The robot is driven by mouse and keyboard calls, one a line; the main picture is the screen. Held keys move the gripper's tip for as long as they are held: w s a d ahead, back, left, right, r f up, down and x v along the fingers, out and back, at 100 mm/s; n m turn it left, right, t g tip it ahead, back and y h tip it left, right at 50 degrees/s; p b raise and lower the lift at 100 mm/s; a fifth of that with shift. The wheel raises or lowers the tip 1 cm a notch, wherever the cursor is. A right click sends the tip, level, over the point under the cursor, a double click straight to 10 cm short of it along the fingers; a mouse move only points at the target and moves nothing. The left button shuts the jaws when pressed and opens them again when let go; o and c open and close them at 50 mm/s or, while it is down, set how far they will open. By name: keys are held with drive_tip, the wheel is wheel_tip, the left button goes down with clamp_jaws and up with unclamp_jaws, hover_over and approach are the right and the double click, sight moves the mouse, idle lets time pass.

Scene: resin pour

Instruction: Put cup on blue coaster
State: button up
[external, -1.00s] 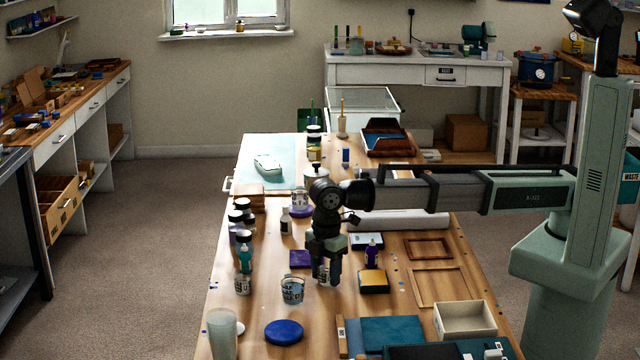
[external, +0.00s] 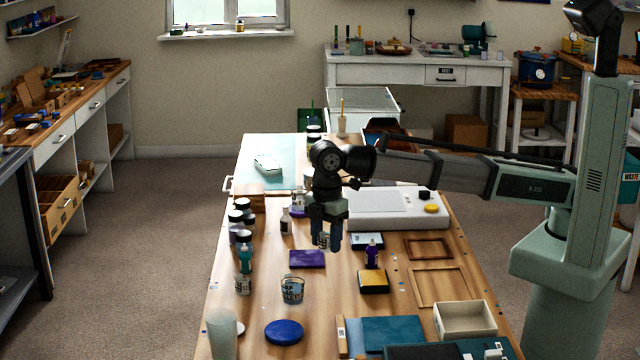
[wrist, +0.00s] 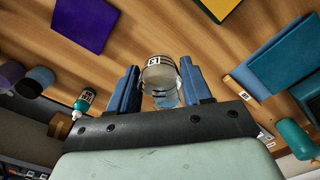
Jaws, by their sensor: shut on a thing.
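My gripper (external: 324,240) is shut on a small clear cup (external: 323,241) with a dark-and-white label. It holds the cup above the table, behind and right of the blue coaster. The wrist view shows the cup (wrist: 159,76) between the two blue fingers. The fingers partly hide the cup in the external view. The blue coaster (external: 284,332) is a round, flat disc near the front of the table, with nothing on it. A second labelled clear cup (external: 292,290) stands on the table just behind the coaster.
A purple square (external: 307,259) lies left of and below my gripper. A yellow-topped box (external: 373,281) and a purple bottle (external: 372,253) are to the right. Several bottles line the left edge. A tall frosted cup (external: 222,335) stands left of the coaster.

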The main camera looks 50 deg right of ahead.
drive_tip(key=s+a, duration=0.3)
drive_tip(key=s, duration=0.1)
wheel_tip(320, 180, up, 2)
drive_tip(key=r+m, duration=0.1)
drive_tip(key=m, duration=0.1)
hover_over(284, 330)
drive_tip(key=shift+f+m, duration=0.8)
drive_tip(key=shift+f, duration=1.85)
drive_tip(key=shift+f+m, duration=0.8)
drive_tip(key=shift+f, duration=1.85)
drive_tip(key=shift+f, duration=0.1)
drive_tip(key=o, duration=1)
drive_tip(key=shift+o, duration=0.2)
